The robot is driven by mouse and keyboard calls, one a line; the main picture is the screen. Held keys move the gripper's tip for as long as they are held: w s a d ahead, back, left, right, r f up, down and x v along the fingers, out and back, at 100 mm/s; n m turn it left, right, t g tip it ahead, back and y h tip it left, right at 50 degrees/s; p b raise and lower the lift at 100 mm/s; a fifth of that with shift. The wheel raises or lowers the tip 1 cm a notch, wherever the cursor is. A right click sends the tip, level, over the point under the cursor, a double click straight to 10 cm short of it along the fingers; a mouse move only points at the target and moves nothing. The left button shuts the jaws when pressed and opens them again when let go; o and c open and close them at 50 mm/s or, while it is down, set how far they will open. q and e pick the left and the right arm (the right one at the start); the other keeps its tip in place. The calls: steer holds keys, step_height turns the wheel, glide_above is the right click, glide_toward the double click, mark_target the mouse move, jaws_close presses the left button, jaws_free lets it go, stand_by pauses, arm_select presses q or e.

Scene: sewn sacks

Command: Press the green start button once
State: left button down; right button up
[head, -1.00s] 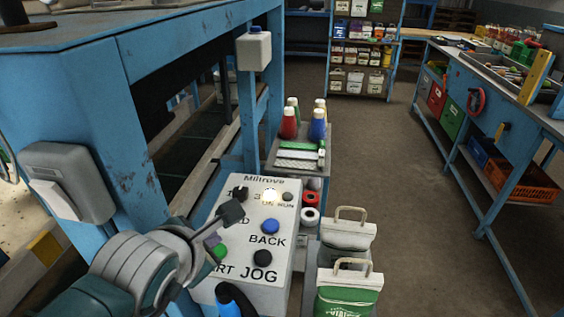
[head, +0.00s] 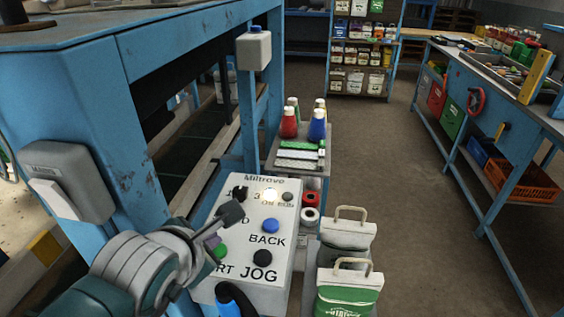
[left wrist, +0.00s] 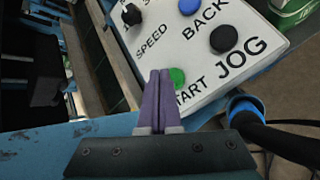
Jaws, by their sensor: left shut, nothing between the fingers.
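The green start button (head: 220,251) sits on the sloped white control panel (head: 275,215) in the head view, partly hidden by my left gripper (head: 213,240). In the left wrist view the button (left wrist: 177,77) shows just beyond and right of the tips of my left gripper (left wrist: 160,74), which is shut and empty. The fingertips overlap the button's edge in that view; I cannot tell whether they touch it. The label beside it reads "TART", its start covered. My right gripper is not in view.
A blue button (head: 270,226), a black jog button (head: 263,257) and a black speed knob (left wrist: 131,15) are close by on the panel. A blue-handled black object (head: 228,300) stands at its front. Sacks (head: 349,290) stand right of it.

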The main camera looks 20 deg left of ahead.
arm_select(q)
steer(key=shift+f, duration=0.3)
